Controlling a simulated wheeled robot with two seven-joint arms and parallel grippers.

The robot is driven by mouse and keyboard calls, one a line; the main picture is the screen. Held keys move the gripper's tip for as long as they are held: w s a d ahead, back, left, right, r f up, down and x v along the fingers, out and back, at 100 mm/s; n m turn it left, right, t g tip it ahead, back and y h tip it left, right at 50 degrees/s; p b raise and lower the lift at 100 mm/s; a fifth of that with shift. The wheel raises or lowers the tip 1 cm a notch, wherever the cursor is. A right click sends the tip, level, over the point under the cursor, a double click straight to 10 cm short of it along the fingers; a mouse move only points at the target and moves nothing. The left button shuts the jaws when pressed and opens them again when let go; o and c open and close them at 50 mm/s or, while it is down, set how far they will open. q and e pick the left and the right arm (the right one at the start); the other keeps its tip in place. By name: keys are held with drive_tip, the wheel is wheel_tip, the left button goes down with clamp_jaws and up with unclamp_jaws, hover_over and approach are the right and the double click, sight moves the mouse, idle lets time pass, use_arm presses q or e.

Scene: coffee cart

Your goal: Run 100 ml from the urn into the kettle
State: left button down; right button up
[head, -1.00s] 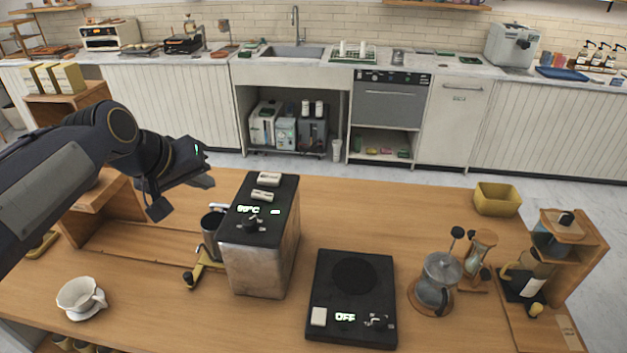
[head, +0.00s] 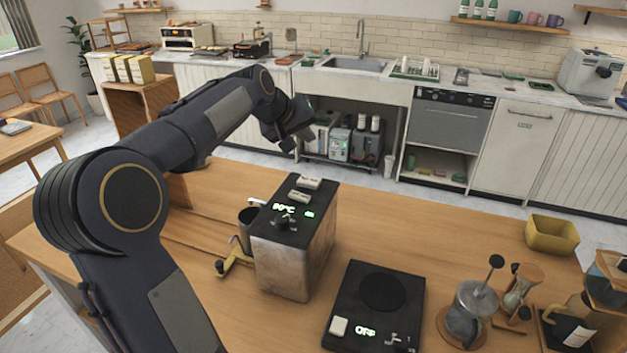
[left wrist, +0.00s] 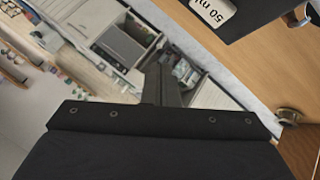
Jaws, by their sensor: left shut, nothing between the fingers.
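The urn (head: 290,246) is a metal box with a black top, standing left of the centre of the wooden counter. Its display reads about 90°C, and two pale buttons (head: 310,183) and a small knob (head: 284,222) are on top. A pale button marked 50 ml (left wrist: 212,10) shows in the left wrist view. A dark metal vessel that looks like the kettle (head: 245,232) stands against the urn's left side, partly hidden. My left gripper (head: 292,138) is beyond and above the urn, apart from it. Its fingers (left wrist: 162,82) are shut and empty.
A black scale-like plate (head: 375,305) reading OFF lies right of the urn. A glass press (head: 467,312), an hourglass (head: 518,292) and a yellow bin (head: 552,235) are farther right. The counter behind the plate is clear. A sink counter (head: 340,62) runs along the back wall.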

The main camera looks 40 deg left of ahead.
use_arm(q)
drive_tip(key=b, duration=0.7)
hover_over(312, 178)
drive_tip(key=s, duration=0.2)
wheel_tip(312, 178, down, 8)
drive_tip(key=shift+a+r, duration=0.1)
drive_tip(key=shift+r, duration=0.1)
drive_tip(key=shift+f+b, duration=0.3)
drive_tip(key=shift+f, duration=0.35)
idle(0.8)
drive_tip(key=shift+f, duration=0.4)
drive_tip(key=shift+f+b, duration=0.65)
drive_tip(key=shift+b, duration=0.1)
idle(0.5)
drive_tip(key=shift+r, duration=0.1)
drive_tip(key=shift+r+p, duration=0.9)
drive_tip(key=shift+r, duration=0.05)
drive_tip(key=shift+r, duration=0.1)
